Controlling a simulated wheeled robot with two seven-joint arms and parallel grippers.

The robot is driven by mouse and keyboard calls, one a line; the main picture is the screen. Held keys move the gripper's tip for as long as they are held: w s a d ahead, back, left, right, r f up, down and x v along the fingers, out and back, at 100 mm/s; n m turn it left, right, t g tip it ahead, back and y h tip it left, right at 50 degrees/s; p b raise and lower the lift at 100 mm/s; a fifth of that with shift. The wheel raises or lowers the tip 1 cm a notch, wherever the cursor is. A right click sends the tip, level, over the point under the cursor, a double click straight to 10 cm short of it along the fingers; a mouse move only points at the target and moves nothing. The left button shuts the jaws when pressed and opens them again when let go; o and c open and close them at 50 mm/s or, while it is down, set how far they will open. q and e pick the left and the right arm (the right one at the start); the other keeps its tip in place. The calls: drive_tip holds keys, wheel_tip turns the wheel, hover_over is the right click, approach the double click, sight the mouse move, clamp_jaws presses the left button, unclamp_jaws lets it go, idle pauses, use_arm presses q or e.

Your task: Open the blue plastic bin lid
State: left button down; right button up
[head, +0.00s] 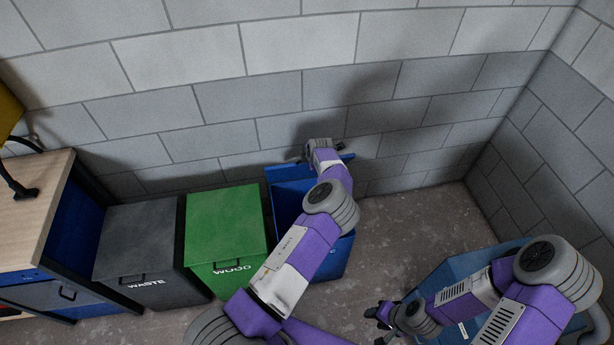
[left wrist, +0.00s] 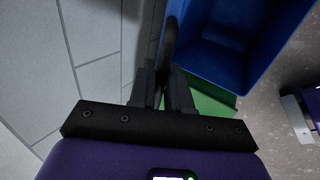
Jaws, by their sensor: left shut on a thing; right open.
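The blue plastic bin (head: 335,262) stands against the block wall, partly hidden by my left arm. Its lid (head: 279,173) is raised steeply at the back, near the wall, and the bin's inside shows. In the left wrist view the open blue bin (left wrist: 228,50) lies to the right of the fingers. My left gripper (head: 308,152) is at the top of the raised lid by the wall. In the left wrist view its fingers (left wrist: 163,80) are shut on a dark handle (left wrist: 170,42). My right gripper (head: 384,315) is open and empty, low at the right.
A green WOOD bin (head: 224,225) and a grey WASTE bin (head: 140,240), both closed, stand left of the blue bin. A wooden-topped bench (head: 35,205) is at the far left. A blue container (head: 455,268) stands under my right arm. Floor (head: 410,220) is clear between.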

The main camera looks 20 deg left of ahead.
use_arm(q)
drive_tip(key=w+a+b, duration=0.1)
drive_tip(key=w+r+b, duration=0.1)
drive_tip(key=b, duration=0.1)
drive_tip(key=shift+w+a+r+g, duration=0.1)
drive_tip(key=shift+w+a+g, duration=0.2)
drive_tip(key=shift+w+a, duration=0.1)
drive_tip(key=shift+w+a+r+h+b, duration=0.2)
drive_tip(key=shift+w+a+h+b, duration=0.15)
drive_tip(key=shift+b, duration=0.2)
drive_tip(key=shift+w+r+b, duration=0.2)
drive_tip(key=shift+b, duration=0.1)
drive_tip(key=shift+a+r, duration=0.15)
